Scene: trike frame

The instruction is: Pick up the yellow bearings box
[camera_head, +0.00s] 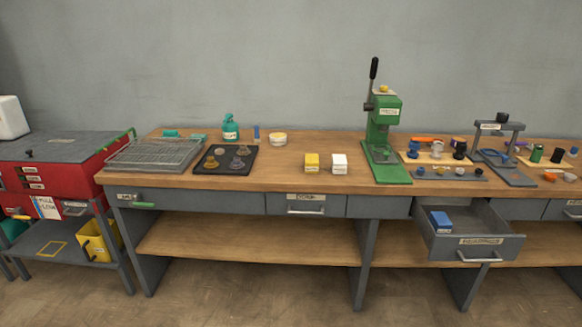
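A small yellow box (312,163) stands upright on the wooden workbench (262,179), near the middle of the bench top. It has a pale label that is too small to read. A white box (339,163) of similar size stands just to its right, with a small gap between them. My gripper is not in view.
A green press (383,135) with a raised black lever stands right of the boxes. A black mat (208,168) with parts and a wire rack (152,155) lie to the left. An open drawer (470,246) holding a blue box (441,221) juts out at the right front.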

